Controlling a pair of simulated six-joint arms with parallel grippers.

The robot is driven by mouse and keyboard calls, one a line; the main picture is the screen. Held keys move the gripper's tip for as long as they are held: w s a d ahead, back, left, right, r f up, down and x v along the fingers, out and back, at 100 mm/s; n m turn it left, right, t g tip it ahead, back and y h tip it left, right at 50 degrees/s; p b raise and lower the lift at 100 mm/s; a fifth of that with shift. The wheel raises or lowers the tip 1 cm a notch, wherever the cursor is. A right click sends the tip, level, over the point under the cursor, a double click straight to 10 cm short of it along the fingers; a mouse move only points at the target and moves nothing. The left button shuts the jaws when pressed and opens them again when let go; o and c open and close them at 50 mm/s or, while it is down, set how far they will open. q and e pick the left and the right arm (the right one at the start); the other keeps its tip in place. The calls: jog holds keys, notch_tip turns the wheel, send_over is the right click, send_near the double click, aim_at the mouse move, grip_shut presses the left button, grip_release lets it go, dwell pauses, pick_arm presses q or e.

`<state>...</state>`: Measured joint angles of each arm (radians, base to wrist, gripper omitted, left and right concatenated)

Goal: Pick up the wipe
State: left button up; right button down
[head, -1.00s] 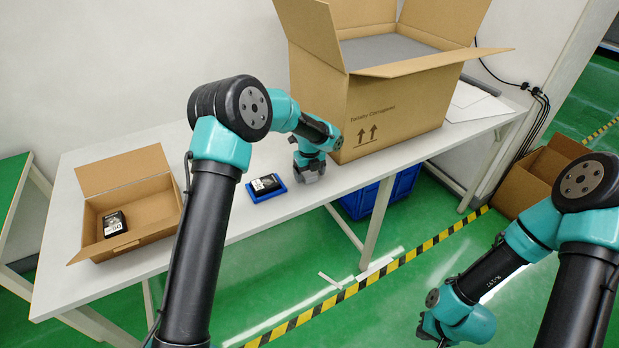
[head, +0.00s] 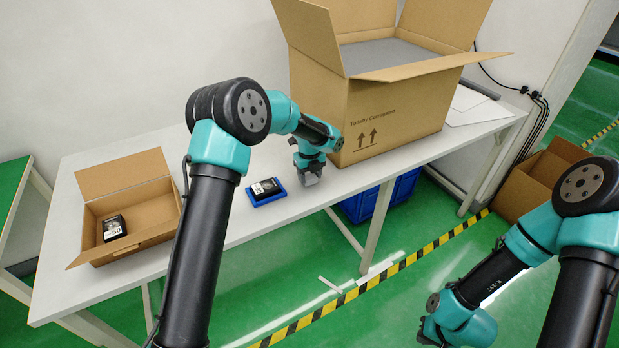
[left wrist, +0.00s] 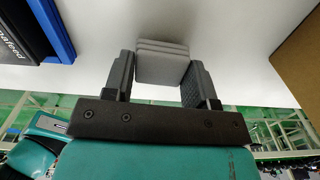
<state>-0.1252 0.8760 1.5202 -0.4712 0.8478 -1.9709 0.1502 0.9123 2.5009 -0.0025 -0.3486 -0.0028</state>
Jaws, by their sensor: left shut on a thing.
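The wipe is a small light-grey folded pad (left wrist: 162,62) in the left wrist view, between the two dark fingers of my left gripper (left wrist: 162,78). My left gripper is shut on it. In the head view my left gripper (head: 309,176) is at the white table (head: 240,222), just in front of the large cardboard box, with the grey wipe (head: 310,181) low at its fingers. Whether the wipe touches the table is hard to tell. My right gripper (head: 432,335) is low at the right, its fingers mostly cut off or hidden.
A blue tray (head: 266,201) with a black device (head: 265,187) lies left of my left gripper. A small open box (head: 160,222) holding a black device (head: 114,227) stands at the left. The large open cardboard box (head: 400,118) is close behind the left gripper.

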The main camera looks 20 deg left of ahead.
pick_arm(q)
notch_tip(320, 180, up, 2)
jog(key=shift+r, duration=0.1)
jog(key=shift+s+r, duration=0.2)
jog(key=shift+r, duration=0.05)
jog(key=s+d+r, duration=0.1)
jog(key=s+d, duration=0.3)
jog(key=s, duration=1.1)
jog(key=shift+d+r, duration=0.15)
jog(key=shift+d, duration=0.05)
